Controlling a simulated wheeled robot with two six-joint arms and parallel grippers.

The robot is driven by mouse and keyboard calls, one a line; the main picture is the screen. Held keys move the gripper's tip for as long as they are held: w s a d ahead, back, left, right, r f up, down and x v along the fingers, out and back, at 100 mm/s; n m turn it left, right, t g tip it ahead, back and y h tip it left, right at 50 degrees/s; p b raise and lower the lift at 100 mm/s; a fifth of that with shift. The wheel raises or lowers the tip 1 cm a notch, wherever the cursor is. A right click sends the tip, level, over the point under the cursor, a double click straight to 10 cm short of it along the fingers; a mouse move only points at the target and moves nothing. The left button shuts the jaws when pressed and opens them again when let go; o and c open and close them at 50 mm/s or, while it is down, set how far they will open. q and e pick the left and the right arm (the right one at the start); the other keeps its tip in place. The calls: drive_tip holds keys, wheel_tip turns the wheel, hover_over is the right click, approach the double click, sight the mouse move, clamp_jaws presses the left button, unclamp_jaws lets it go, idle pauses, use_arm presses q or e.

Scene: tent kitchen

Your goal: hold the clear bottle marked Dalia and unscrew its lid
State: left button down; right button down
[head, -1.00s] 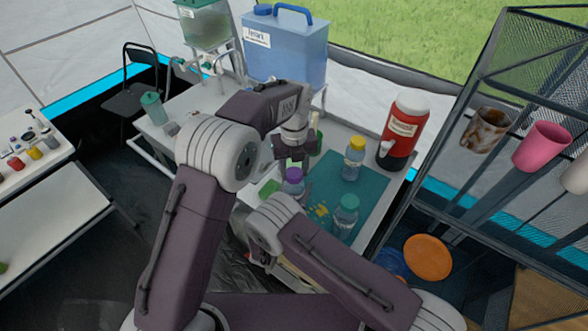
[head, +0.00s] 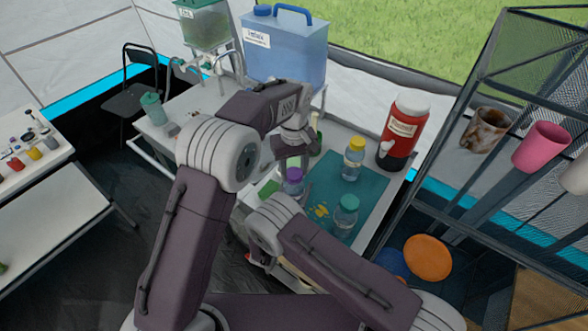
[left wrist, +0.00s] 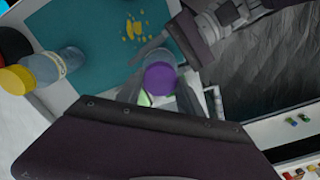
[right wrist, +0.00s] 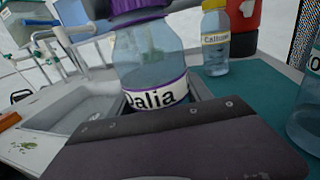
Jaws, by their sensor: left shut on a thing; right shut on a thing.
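The clear bottle marked Dalia (right wrist: 150,62) stands upright in the right wrist view, its label partly cut by my gripper. Its purple lid (left wrist: 160,78) is seen from above in the left wrist view, and also shows in the head view (head: 293,174). My left gripper (head: 292,158) points down from above, with its fingers shut on either side of the lid. My right gripper (right wrist: 160,108) is shut around the lower body of the bottle from the side. In the head view my right gripper is mostly hidden behind my arm.
A yellow-lidded bottle (head: 353,160) and a green-lidded bottle (head: 345,215) stand nearby on the teal mat (head: 325,180). A red jar (head: 403,130) is behind them. A grey sink (right wrist: 75,105) lies left of the bottle in the right wrist view. A mesh rack (head: 440,165) stands at right.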

use_arm(q)
drive_tip(key=n, duration=0.6)
drive_tip(key=shift+n, duration=0.4)
drive_tip(key=n, duration=0.5)
drive_tip(key=shift+n, duration=0.4)
drive_tip(key=n, duration=0.3)
drive_tip(key=shift+r, duration=0.1)
drive_tip(key=shift+r, duration=0.1)
drive_tip(key=shift+r, duration=1)
